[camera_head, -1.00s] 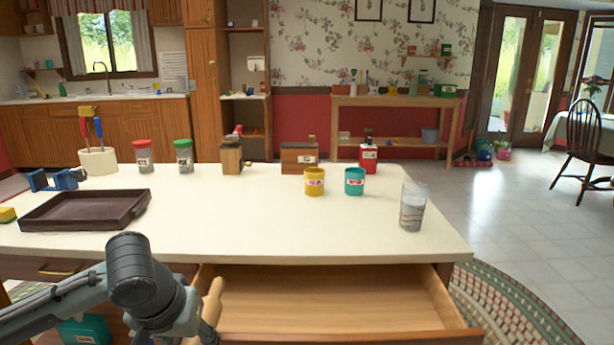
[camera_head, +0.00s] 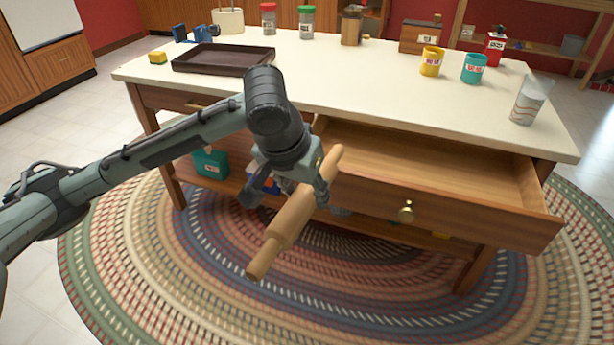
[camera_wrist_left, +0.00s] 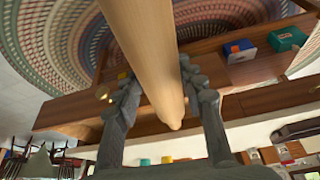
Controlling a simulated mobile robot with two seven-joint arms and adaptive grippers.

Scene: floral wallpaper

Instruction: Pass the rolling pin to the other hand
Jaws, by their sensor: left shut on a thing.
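The wooden rolling pin (camera_head: 291,217) is in my left gripper (camera_head: 300,192), in front of the table's open drawer and above the rug. It is tilted, with one handle toward the drawer and the other pointing down and toward me. In the left wrist view the rolling pin (camera_wrist_left: 145,45) runs between the two fingers of my left gripper (camera_wrist_left: 152,92), which are shut on it. My right gripper is not in view in either picture.
The open, empty drawer (camera_head: 440,165) juts from the table (camera_head: 330,75). A dark tray (camera_head: 222,60), a yellow mug (camera_head: 432,62), a teal mug (camera_head: 474,69) and a glass (camera_head: 530,100) stand on top. The braided rug (camera_head: 370,290) in front is clear.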

